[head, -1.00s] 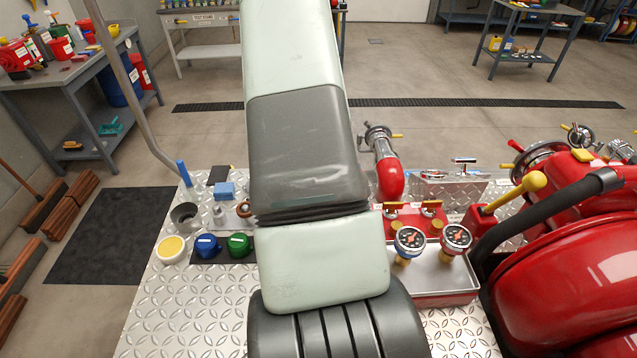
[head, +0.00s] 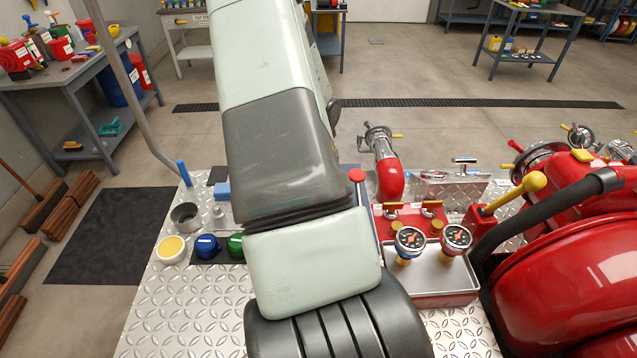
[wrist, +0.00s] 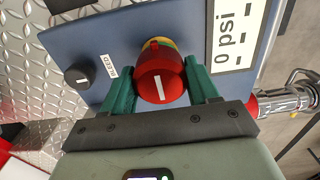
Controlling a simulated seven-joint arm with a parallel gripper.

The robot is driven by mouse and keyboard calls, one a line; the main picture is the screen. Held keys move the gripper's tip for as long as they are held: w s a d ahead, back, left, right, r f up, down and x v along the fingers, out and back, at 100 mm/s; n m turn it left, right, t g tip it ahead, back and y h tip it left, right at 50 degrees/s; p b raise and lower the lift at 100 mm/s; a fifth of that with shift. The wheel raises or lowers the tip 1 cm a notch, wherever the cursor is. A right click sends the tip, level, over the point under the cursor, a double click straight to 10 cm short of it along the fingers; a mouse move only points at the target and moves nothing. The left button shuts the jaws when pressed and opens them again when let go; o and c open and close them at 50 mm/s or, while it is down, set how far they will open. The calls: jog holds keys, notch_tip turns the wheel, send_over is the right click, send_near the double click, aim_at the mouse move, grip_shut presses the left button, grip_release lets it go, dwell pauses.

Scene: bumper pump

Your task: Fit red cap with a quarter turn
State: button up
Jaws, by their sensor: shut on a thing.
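The red cap (wrist: 153,92), with a white line on its face, sits between the green fingers of my gripper (wrist: 161,72) in the wrist view. My gripper is shut on it. The white line stands nearly upright, slightly tilted. Directly behind the cap is a yellow ring with a little green (wrist: 158,43), on a blue-grey panel (wrist: 110,38). The cap overlaps the ring; I cannot tell whether it is seated or locked there. In the head view my arm hides the gripper and the cap.
The panel carries a black knob (wrist: 77,77) beside a BLEED label and a white 0 psi plate (wrist: 236,32). In the head view, blue (head: 206,246) and green (head: 236,247) caps lie left of my arm. Two gauges (head: 410,241) and a red pipe elbow (head: 390,180) stand right.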

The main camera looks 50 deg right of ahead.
jog(key=o, duration=1.4)
jog(key=shift+s, duration=0.1)
jog(key=shift+o, duration=0.2)
jog(key=shift+r, duration=0.1)
jog(key=shift+r, duration=3.45)
